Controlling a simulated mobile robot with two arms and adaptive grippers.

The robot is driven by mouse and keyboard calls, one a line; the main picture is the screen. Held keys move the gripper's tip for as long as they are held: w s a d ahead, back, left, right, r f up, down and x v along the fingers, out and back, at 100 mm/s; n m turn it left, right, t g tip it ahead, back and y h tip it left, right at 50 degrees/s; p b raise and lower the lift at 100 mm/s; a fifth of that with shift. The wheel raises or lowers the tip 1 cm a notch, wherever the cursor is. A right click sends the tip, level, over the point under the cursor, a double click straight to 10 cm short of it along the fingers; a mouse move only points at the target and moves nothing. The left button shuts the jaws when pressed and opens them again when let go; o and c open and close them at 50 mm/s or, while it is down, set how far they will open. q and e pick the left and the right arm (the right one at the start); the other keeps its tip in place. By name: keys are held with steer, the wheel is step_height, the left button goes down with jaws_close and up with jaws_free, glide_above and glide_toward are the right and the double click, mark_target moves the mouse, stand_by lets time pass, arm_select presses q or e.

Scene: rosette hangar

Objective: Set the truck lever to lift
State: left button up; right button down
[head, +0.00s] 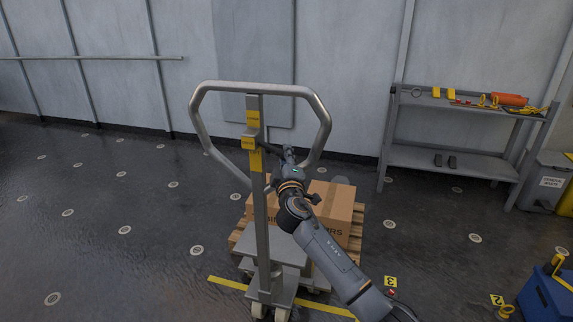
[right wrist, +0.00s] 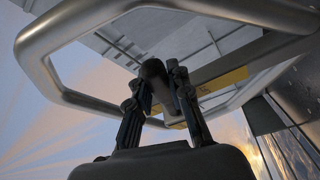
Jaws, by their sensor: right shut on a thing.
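The pallet truck's silver loop handle (head: 312,98) stands upright on its mast (head: 262,225), with yellow labels (head: 253,118) near the top. The short dark truck lever (head: 266,148) sticks out to the right of the mast inside the loop. My right gripper (head: 280,153) reaches in from the lower right and is shut on the lever. In the right wrist view, the lever's dark round end (right wrist: 153,70) lies between the two fingers of the gripper (right wrist: 158,88), framed by the loop. Which label the lever points to cannot be told. My left gripper is out of view.
Cardboard boxes (head: 333,200) on a wooden pallet (head: 354,235) stand behind the mast. A grey shelf (head: 450,160) with an orange tool (head: 509,99) is at the right wall. A blue bin (head: 545,298) is at the lower right. The floor left of the truck is clear.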

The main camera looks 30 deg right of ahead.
stand_by(0.3)
steer(key=c, duration=1.2)
jaws_free()
steer(key=v, duration=1.2)
